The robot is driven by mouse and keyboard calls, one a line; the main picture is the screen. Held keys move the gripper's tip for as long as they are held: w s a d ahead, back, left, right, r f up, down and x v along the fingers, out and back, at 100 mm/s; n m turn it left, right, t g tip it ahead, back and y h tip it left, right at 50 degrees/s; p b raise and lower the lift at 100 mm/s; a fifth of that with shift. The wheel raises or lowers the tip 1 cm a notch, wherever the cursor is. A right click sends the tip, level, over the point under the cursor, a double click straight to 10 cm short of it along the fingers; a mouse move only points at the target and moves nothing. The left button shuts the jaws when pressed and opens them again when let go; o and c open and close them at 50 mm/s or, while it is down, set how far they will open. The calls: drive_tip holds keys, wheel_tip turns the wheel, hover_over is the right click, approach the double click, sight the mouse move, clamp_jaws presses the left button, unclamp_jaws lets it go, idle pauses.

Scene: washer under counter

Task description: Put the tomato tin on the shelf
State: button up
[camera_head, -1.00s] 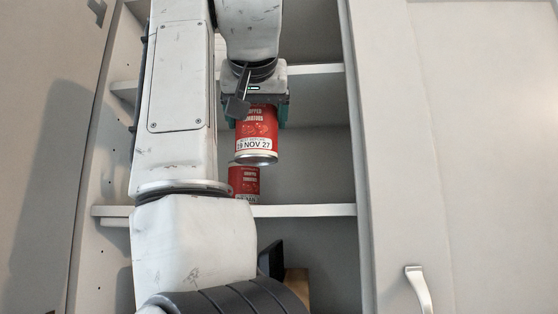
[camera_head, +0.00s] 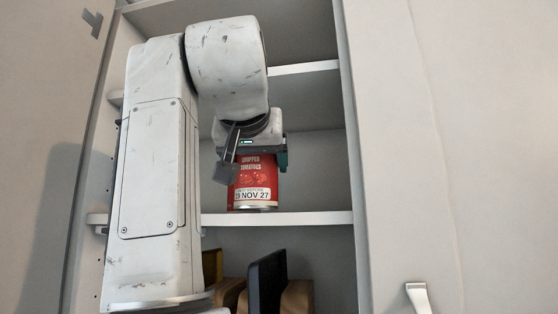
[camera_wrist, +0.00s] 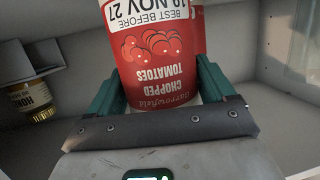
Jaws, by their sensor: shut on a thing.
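The tomato tin (camera_head: 255,182), red with a "19 NOV 27" date label, is upright in my gripper (camera_head: 256,160). The gripper is shut on its upper part, with one teal finger on each side in the wrist view (camera_wrist: 160,88). The tin's base is just above the front edge of the shelf (camera_head: 300,218) in the head view; I cannot tell whether it touches the board. A second red tin (camera_wrist: 199,32) shows partly behind the held tin in the wrist view; the head view hides it.
Below the shelf are a dark upright board (camera_head: 267,283) and brown items (camera_head: 297,297). The cabinet wall (camera_head: 352,150) is close on the right. The shelf right of the tin is clear.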

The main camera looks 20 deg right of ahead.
drive_tip(key=shift+w+f, duration=0.25)
drive_tip(key=shift+w, duration=0.1)
drive_tip(key=shift+s+a+r, duration=0.2)
drive_tip(key=shift+s+r, duration=0.05)
drive_tip(key=shift+s, duration=0.2)
drive_tip(key=shift+w+d+f, duration=0.2)
drive_tip(key=shift+w+f, duration=0.05)
drive_tip(key=shift+f, duration=0.1)
drive_tip(key=o, duration=1.3)
drive_tip(key=shift+s+r, duration=0.1)
drive_tip(key=shift+r, duration=0.2)
drive_tip(key=b+v, duration=0.4)
drive_tip(key=v, duration=0.8)
drive_tip(key=shift+a+f, duration=0.1)
drive_tip(key=shift+f, duration=0.05)
